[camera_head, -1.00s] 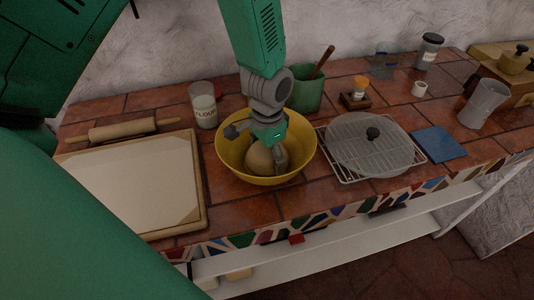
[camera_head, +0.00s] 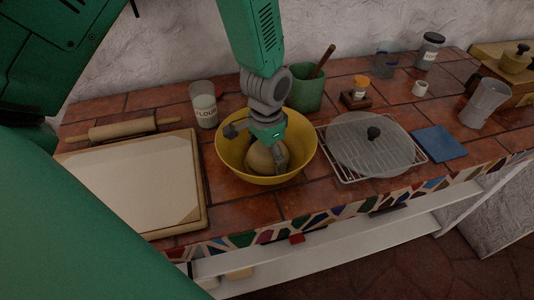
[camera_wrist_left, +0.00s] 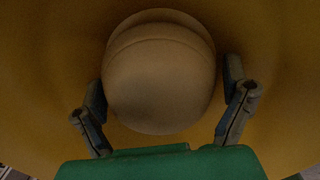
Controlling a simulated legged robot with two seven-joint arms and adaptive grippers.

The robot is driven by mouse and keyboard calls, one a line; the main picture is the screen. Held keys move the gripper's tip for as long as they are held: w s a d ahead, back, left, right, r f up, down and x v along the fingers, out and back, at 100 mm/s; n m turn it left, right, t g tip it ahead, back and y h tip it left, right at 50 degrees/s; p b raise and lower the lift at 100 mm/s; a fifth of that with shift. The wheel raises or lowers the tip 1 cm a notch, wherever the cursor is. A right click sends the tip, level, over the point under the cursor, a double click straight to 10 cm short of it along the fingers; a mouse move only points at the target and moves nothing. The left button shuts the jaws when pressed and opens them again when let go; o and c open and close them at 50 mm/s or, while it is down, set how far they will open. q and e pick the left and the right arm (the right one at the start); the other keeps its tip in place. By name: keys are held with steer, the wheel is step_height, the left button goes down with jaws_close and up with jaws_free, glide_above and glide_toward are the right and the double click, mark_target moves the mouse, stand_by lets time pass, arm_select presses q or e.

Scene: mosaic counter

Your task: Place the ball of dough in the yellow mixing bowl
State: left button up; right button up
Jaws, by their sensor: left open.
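The yellow mixing bowl (camera_head: 229,155) stands on the tiled counter in the head view. The ball of dough (camera_head: 262,159) is inside the bowl, and it fills the middle of the left wrist view (camera_wrist_left: 160,75) against the bowl's yellow inside. My left gripper (camera_head: 267,150) reaches down into the bowl over the dough. In the left wrist view its two fingers (camera_wrist_left: 166,104) are spread on either side of the dough's lower part; a gap shows at the right finger, and the left finger is close to the dough. My right gripper is not in view.
A pastry board (camera_head: 130,185) and rolling pin (camera_head: 122,129) lie left of the bowl. A flour jar (camera_head: 205,110) and green pot (camera_head: 306,95) stand behind it. A wire rack with a round lid (camera_head: 370,145) lies close on the right, beside a blue cloth (camera_head: 439,144).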

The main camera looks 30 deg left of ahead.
arm_select(q)
step_height(320, 180, up, 12)
steer(key=shift+r, duration=0.15)
stand_by(0.4)
stand_by(0.5)
